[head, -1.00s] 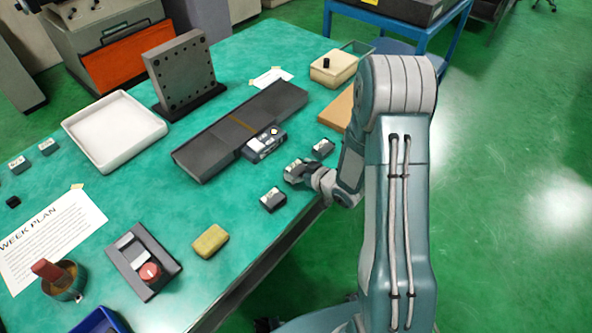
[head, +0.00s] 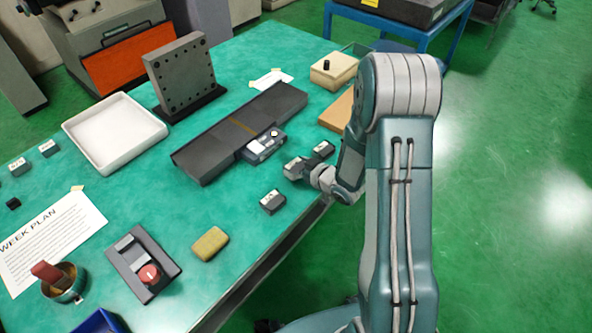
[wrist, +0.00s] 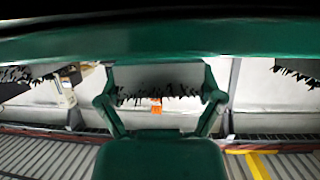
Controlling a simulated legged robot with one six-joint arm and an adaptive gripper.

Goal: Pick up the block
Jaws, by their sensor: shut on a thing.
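My gripper (head: 303,171) is at the table's near right edge, in the head view, shut on a small grey block (head: 292,167) that its fingers mostly hide. From this angle I cannot tell whether the block touches the table. A similar labelled dark block (head: 272,202) lies on the table to the lower left of my gripper. Another one (head: 323,149) lies just to its upper right. In the wrist view, dark green shapes fill the middle and top; the block cannot be made out there.
A long dark plate (head: 215,150) and a small grey device (head: 263,147) lie left of my gripper. A white tray (head: 73,127), an upright drilled plate (head: 180,75), a yellow sponge (head: 210,243) and a box with a red knob (head: 128,252) are also on the green table.

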